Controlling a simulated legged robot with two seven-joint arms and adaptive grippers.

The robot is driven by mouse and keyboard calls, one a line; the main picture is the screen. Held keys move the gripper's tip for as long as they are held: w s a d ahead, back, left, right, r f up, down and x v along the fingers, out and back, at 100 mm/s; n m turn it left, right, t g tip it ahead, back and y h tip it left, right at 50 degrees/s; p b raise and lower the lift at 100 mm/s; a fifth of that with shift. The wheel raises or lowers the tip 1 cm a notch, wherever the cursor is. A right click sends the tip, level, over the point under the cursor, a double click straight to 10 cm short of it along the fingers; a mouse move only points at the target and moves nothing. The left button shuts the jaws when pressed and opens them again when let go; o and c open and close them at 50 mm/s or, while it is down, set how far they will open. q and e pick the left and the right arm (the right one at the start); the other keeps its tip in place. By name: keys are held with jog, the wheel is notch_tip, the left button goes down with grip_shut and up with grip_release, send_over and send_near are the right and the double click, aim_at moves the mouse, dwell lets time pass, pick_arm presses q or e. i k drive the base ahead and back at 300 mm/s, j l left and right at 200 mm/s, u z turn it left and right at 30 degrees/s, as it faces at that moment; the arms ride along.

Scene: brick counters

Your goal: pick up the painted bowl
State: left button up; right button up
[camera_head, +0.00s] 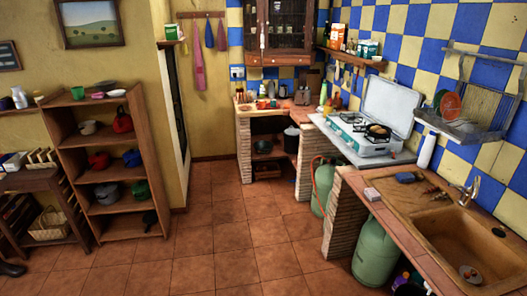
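I cannot tell for sure which bowl is the painted bowl. A small patterned round dish (470,273) lies in the sink at the lower right; it may be a bowl. Small bowls also stand on the wooden shelf: a white one (116,93) and a green one (78,92) on top, and a pale one (88,127) a tier lower. Their decoration is too small to make out. Neither of my grippers can be made out in the head view.
The tiled sink counter (407,197) runs along the right, with a gas bottle (376,250) below. A stove (365,135) stands farther back. The wooden shelf (64,151) and a side table (40,182) are at the left. The floor (215,235) between is clear. An unclear dark shape (12,268) is lower left.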

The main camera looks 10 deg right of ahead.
aim_at(262, 147)
jog(key=i+l, duration=0.1)
jog(key=i, duration=0.85)
jog(key=i+l+z, duration=0.15)
jog(key=i, duration=1.8)
jog(key=i+j+z, duration=0.15)
jog(key=i, duration=1.8)
jog(key=j+z, duration=0.05)
